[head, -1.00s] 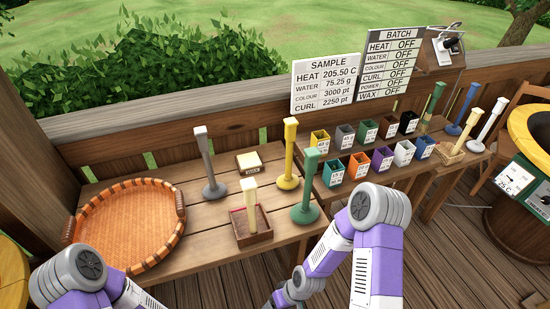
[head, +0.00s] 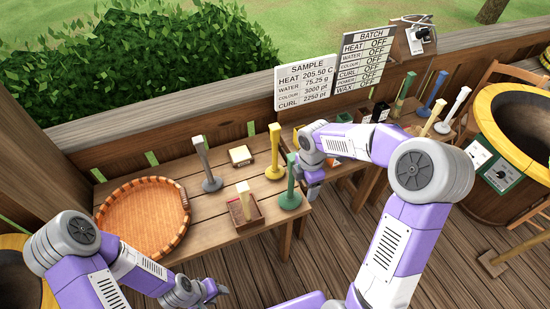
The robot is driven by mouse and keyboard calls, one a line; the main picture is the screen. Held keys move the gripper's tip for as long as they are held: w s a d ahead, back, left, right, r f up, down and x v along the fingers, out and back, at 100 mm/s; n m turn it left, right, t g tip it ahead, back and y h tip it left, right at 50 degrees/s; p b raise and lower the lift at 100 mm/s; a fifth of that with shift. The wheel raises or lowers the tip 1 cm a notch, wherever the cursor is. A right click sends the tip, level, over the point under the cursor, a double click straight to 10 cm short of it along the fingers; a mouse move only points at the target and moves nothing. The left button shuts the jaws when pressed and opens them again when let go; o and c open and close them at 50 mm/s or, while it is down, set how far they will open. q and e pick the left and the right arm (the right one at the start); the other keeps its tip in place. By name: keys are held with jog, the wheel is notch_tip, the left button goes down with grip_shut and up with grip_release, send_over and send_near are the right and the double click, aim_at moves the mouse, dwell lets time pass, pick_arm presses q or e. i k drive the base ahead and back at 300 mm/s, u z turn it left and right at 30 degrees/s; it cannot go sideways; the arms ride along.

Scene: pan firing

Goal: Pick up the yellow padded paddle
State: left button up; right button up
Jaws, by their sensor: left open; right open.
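The yellow padded paddle (head: 275,148) stands upright on its round yellow base on the wooden bench, behind the green paddle (head: 290,182). My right gripper (head: 313,192) points down just right of the green paddle. It is open, and the yellow paddle is apart from it, up and to the left. My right forearm hides part of the bench and the coloured boxes. My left gripper (head: 221,291) is open and empty, low in front of the bench, well away from the yellow paddle.
A grey paddle (head: 206,166), a cream block (head: 240,155) and a cream paddle in a wooden box (head: 235,217) share the bench. An orange round tray (head: 104,218) lies at left. More paddles stand at right, near a big yellow-rimmed pan (head: 487,100).

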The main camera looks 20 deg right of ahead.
aim_at(274, 172)
jog(key=i, duration=1)
